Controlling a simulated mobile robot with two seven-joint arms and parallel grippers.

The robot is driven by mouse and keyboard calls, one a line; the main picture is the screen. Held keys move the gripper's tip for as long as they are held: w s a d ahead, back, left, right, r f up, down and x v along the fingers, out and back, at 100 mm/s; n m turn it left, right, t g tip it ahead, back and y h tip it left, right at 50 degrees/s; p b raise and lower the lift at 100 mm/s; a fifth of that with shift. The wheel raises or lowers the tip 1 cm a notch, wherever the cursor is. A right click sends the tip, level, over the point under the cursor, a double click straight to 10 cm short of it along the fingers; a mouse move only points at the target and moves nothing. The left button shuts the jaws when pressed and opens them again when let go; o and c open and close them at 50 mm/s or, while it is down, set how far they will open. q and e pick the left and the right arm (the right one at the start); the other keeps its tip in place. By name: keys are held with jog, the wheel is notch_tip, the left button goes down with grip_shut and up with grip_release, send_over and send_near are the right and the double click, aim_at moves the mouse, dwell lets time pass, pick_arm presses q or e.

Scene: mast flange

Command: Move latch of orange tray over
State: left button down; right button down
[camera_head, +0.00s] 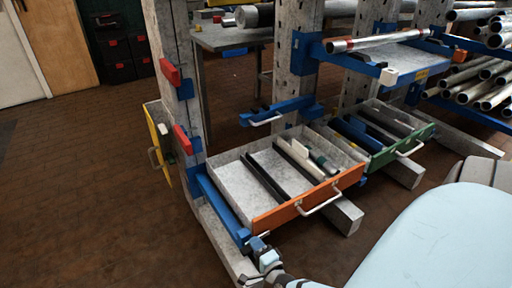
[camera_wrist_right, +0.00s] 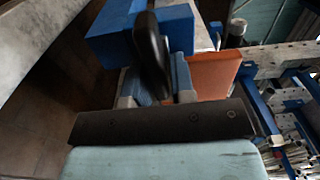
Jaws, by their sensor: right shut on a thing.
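The orange-fronted tray (camera_head: 292,207) is a grey drawer in the blue-and-grey rack, with a light handle on its front. Its orange front shows in the wrist view (camera_wrist_right: 214,74). A dark, rounded latch lever (camera_wrist_right: 151,45) stands against a blue block (camera_wrist_right: 112,37) beside the orange front. My right gripper (camera_head: 265,252) is at the tray's near left corner, low by the blue rail. In the wrist view, its fingers (camera_wrist_right: 157,88) are shut on the latch, one on each side. In the head view the gripper largely hides the latch. My left gripper is not in view.
Dark bars and pale and green pieces lie in the orange tray. A green-fronted tray (camera_head: 397,150) is beside it, and a yellow-fronted one (camera_head: 157,146) at left. Grey posts and blue shelf arms stand close behind. Metal pipes (camera_head: 490,88) are stacked at right. Brown floor (camera_head: 90,190) at left is clear.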

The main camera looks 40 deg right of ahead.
dwell(0.5)
jog(key=c, duration=1.1)
grip_release()
